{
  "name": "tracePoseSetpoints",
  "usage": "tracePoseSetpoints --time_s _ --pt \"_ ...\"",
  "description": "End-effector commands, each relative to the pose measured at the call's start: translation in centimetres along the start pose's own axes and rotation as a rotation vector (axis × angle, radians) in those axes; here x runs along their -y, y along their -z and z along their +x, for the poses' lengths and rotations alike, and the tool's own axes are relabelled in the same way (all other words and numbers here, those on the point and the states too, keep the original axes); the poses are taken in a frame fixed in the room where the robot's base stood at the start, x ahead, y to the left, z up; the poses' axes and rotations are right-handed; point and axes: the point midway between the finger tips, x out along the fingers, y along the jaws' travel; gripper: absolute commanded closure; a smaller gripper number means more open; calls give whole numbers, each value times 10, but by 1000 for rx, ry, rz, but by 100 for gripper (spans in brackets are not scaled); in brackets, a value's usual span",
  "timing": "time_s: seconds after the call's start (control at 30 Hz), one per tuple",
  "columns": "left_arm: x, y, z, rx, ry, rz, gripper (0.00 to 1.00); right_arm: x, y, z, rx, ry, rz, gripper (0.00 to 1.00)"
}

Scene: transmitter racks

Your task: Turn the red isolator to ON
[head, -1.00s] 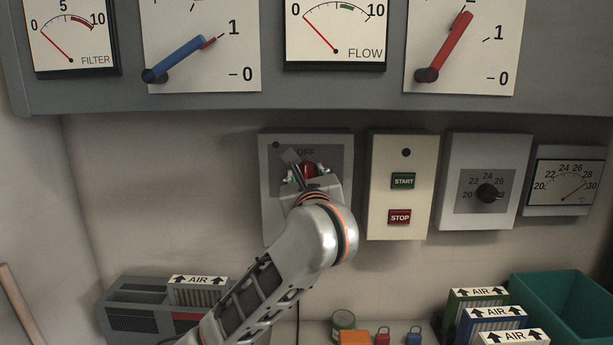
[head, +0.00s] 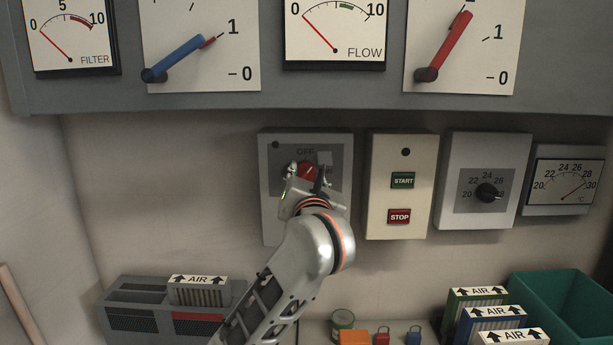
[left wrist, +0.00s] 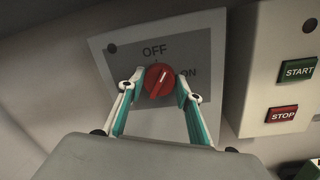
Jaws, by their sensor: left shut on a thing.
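The red isolator (head: 307,168) is a round red knob on a grey box (head: 268,200) in the middle of the wall. It also shows in the left wrist view (left wrist: 157,80), with OFF above it and ON to its right. Its white mark leans from OFF towards ON, between the two words. My left gripper (head: 308,174) is shut on the knob, one finger at each side. In the left wrist view its teal and white fingers (left wrist: 159,86) flank the knob. Part of the ON label is hidden in the head view. My right gripper is not in view.
A START and STOP box (head: 403,155) stands close to the right of the isolator box, then a dial box (head: 510,155). The grey panel (head: 330,103) overhangs above. Below are air filters (head: 198,292), small padlocks (head: 382,337) and a green bin (head: 560,300).

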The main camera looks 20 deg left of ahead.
Motion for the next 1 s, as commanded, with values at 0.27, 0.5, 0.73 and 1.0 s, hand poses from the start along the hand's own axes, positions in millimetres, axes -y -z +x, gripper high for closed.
tracePoseSetpoints --time_s 0.27,0.5,0.73,1.0 --pt "1 1 0 23 5 263 87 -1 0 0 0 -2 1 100" --pt "1 2 0 42 10 490 87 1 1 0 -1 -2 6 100" --pt "1 2 0 59 14 688 87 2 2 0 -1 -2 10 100" --pt "1 3 0 73 17 857 87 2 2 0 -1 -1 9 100"
